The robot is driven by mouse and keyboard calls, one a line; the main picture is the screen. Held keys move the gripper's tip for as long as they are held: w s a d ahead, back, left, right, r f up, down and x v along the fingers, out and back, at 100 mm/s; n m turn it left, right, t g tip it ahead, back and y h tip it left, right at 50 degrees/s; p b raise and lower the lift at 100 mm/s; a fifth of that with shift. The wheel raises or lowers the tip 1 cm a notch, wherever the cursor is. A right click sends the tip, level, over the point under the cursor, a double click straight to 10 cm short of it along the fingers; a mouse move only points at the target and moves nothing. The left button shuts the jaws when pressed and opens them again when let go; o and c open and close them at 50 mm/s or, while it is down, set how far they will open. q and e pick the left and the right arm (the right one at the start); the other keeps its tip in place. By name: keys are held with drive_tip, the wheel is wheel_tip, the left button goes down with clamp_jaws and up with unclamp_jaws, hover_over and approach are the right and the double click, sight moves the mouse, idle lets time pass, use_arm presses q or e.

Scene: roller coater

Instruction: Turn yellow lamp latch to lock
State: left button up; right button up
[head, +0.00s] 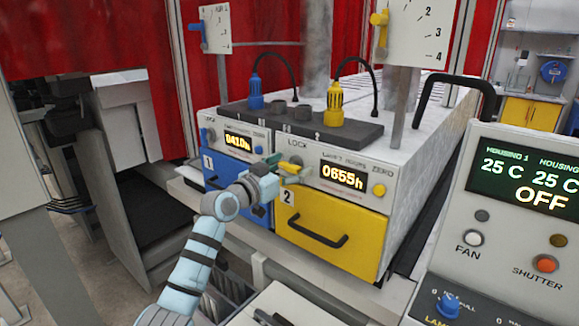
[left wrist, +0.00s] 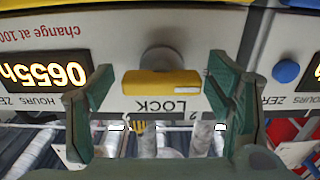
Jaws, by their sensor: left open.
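The yellow lamp latch (head: 288,167) is on the front panel of lamp housing 2, left of its display, close to the LOCK label. In the left wrist view, which is upside down, the yellow latch (left wrist: 161,84) is a bar lying crosswise on a grey round shaft. My left gripper (head: 283,172) is in front of the panel at the latch. Its two green fingers (left wrist: 160,88) are open, one on each side of the latch, with a visible gap to each end. In the head view the gripper partly covers the latch. My right gripper is not seen.
The display (head: 343,179) reads 0655h, with a yellow button (head: 379,190) beside it. Below is the yellow drawer (head: 330,225) with a black handle. Blue unit 1 (head: 238,147) adjoins on the left. A control panel (head: 525,220) stands at the right.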

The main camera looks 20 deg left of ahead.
use_arm(q)
drive_tip(key=shift+a, duration=0.15)
drive_tip(key=c, duration=1.2)
drive_tip(key=shift+o, duration=0.2)
